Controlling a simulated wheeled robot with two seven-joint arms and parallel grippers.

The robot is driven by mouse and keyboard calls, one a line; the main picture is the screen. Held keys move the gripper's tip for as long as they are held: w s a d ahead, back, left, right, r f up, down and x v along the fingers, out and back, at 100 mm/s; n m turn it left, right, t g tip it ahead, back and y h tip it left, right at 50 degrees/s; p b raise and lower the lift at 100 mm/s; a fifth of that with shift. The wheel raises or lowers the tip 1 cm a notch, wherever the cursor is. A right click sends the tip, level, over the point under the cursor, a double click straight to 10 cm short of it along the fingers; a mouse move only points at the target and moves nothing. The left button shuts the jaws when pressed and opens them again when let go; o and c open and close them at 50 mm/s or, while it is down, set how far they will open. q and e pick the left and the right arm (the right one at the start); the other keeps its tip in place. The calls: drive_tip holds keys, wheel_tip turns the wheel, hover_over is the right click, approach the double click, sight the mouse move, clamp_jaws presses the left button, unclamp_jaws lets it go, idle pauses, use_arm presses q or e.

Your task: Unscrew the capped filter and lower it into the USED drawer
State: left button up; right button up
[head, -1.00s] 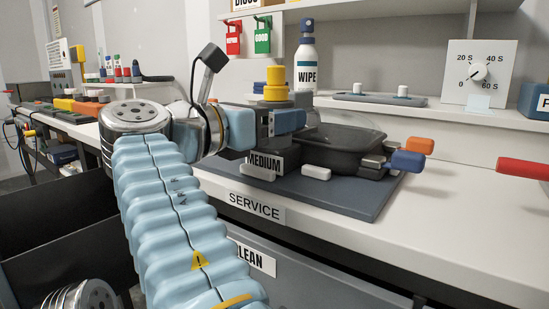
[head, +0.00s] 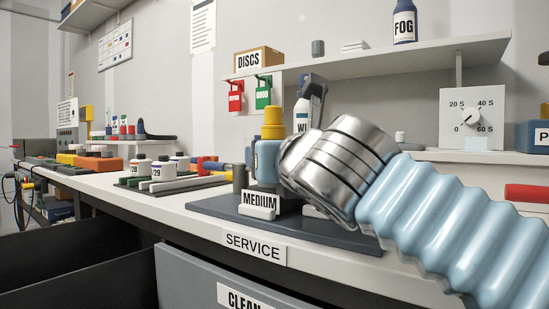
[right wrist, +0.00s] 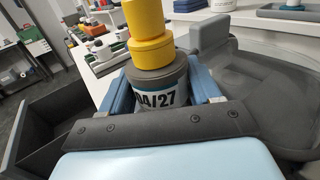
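The capped filter (right wrist: 160,92) is a grey-topped canister with a white label ending in "A/27" and a stepped yellow cap (right wrist: 150,45). In the head view the yellow cap (head: 272,122) stands upright behind the MEDIUM sign (head: 260,201), above the dark mat. My right gripper (right wrist: 162,88) has its blue fingers on both sides of the canister, seemingly touching it. In the head view my right arm comes in from the right, and its wrist hides part of the mat. My left gripper is not in view. No USED label shows; a dark open drawer (right wrist: 42,125) lies at left.
A grey drawer front marked CLEAN (head: 190,282) is under the bench edge marked SERVICE (head: 252,246). A dark tub (right wrist: 275,85) is right of the filter. White bottles (head: 163,169) stand on the bench left of it. A red handle (head: 527,192) is at right.

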drive_tip(key=o, duration=0.4)
